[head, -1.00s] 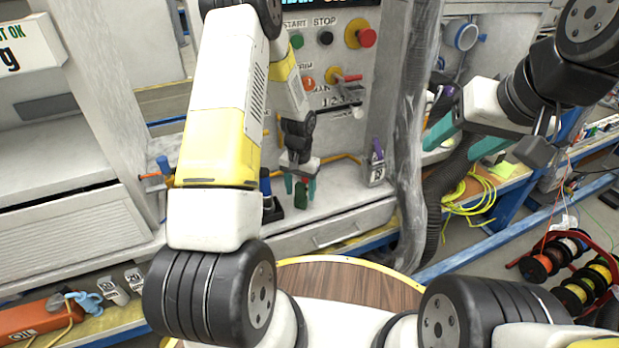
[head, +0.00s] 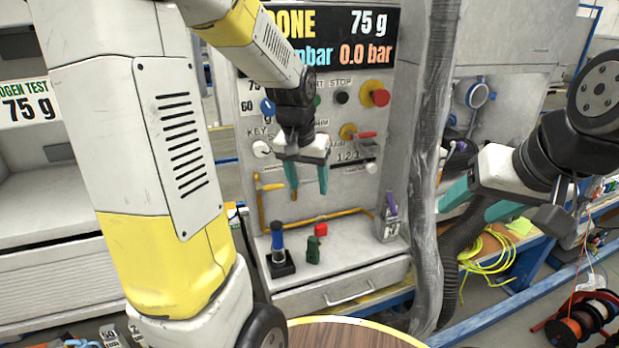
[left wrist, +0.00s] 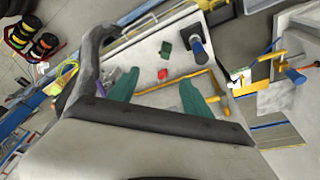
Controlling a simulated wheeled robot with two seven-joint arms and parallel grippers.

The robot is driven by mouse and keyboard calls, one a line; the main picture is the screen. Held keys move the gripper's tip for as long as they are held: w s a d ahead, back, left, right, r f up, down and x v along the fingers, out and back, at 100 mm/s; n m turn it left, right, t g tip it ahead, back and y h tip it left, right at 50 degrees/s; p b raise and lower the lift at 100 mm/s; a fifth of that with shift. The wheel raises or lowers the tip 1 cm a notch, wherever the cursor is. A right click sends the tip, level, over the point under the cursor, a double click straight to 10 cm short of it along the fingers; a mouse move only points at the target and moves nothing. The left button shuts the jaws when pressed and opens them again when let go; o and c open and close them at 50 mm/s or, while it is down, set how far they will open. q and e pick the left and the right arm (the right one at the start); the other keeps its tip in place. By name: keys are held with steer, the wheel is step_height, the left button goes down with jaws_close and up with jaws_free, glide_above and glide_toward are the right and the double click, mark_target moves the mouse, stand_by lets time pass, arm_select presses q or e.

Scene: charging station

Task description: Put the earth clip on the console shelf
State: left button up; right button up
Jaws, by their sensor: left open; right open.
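The small dark green clip (head: 313,250), which looks like the earth clip, stands on the console shelf (head: 350,272). It also shows in the left wrist view (left wrist: 165,48), beyond my fingers. My left gripper (head: 308,190) is open and empty above the shelf, clear of the clip. Its teal fingers are apart in the left wrist view (left wrist: 160,92), with nothing between them. My right gripper (head: 478,204) is open and empty at the right, in front of the bench beyond the grey duct.
A blue-handled tool (head: 278,240) stands in a black holder left of the clip. A red piece (head: 320,230) is just behind the clip. A purple-topped grey item (head: 390,220) stands at the shelf's right, near the wrapped grey duct (head: 432,150). A yellow pipe (head: 330,217) runs behind.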

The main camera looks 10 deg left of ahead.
arm_select(q)
steer(key=s+d+r+t, duration=0.1)
steer(key=s+r, duration=0.4)
steer(key=s, duration=0.3)
steer(key=s+r+t+h, duration=0.1)
steer(key=s+r+t, duration=0.1)
steer(key=s+r, duration=0.3)
steer(key=s, duration=0.3)
steer(key=shift+s+d+n+h, duration=0.25)
steer(key=shift+d+n+h, duration=0.05)
steer(key=shift+d, duration=0.1)
steer(key=shift+a, duration=0.1)
